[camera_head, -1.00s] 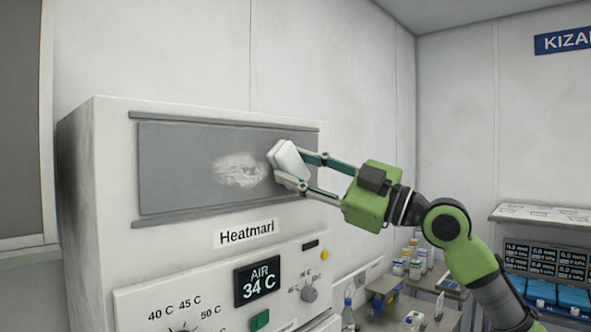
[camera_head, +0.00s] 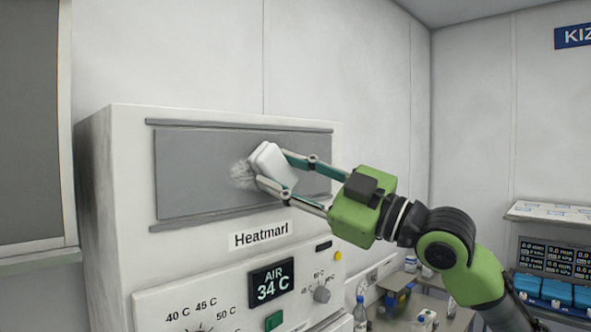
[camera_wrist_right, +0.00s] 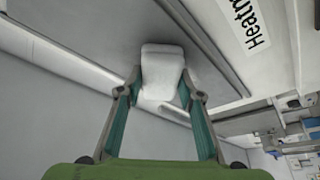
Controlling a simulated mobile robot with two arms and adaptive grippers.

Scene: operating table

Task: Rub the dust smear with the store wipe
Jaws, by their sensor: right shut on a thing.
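The store wipe (camera_head: 270,165) is a white pad held between the fingers of my right gripper (camera_head: 272,172). It lies over the right part of the dust smear (camera_head: 242,175), a pale patch on the grey panel (camera_head: 190,165) of the Heatmarl cabinet. The smear's left edge shows beside the wipe; the rest is hidden or gone, I cannot tell which. In the right wrist view the wipe (camera_wrist_right: 162,72) sits between both fingertips against the grey panel. My left gripper is not in view.
The white cabinet front (camera_head: 140,240) carries a Heatmarl label (camera_head: 260,235), an AIR 34 C display (camera_head: 272,281) and knobs below the panel. Dark rails run above and below the panel. A bench (camera_head: 425,310) with bottles stands lower right.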

